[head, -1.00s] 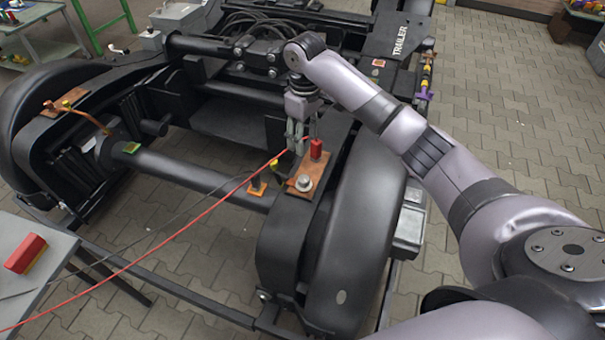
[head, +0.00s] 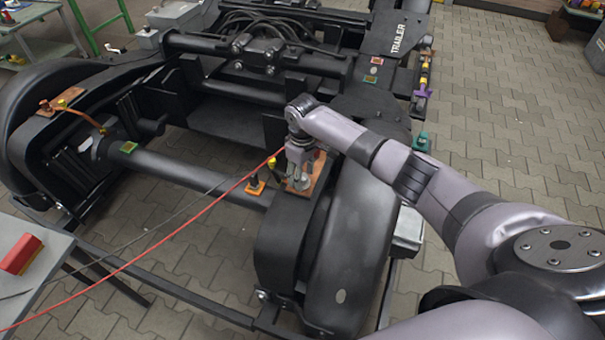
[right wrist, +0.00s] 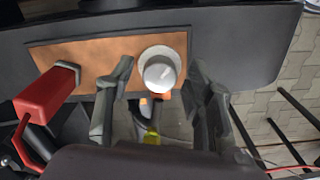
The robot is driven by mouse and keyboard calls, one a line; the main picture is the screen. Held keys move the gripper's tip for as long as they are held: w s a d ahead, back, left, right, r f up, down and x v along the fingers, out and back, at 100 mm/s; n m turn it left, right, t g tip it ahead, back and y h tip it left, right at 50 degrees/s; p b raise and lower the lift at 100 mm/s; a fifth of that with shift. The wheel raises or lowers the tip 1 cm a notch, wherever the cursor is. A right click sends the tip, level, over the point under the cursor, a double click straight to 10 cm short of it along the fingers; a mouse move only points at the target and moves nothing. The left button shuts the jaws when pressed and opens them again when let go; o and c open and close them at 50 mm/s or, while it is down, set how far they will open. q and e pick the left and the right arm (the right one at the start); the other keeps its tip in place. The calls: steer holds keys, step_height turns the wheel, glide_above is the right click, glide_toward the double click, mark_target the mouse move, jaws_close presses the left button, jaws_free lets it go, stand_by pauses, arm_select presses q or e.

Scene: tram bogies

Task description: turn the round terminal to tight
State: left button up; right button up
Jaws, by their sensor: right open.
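The round terminal (right wrist: 160,68) is a pale metal knob on a copper-coloured plate (right wrist: 85,62), seen from above in the right wrist view. My right gripper (right wrist: 161,82) is open, with one finger on each side of the knob. A gap shows on both sides, so the fingers look apart from it. In the head view my right gripper (head: 299,182) points down over the plate on the black bogie frame and mostly hides the terminal. My left gripper is not in view.
A red connector (right wrist: 45,95) with a red cable stands on the same plate, left of the fingers in the wrist view. The red cable (head: 190,222) runs across the bogie. A grey table (head: 45,255) with a red block (head: 20,254) stands at left.

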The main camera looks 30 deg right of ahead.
jaws_close()
steer(key=shift+r+m+p, duration=0.25)
steer(key=shift+m+p, duration=0.15)
steer(key=shift+p, duration=0.4)
steer(key=m+p, duration=0.4)
steer(key=p, duration=0.1)
steer(key=shift+a+m+p, duration=0.1)
steer(key=shift+m+p, duration=1.05)
steer(key=shift+m, duration=0.35)
steer(key=shift+f+m+p, duration=0.15)
steer(key=shift+m+p, duration=0.4)
steer(key=shift+m, duration=0.45)
steer(key=shift+w, duration=0.1)
jaws_free()
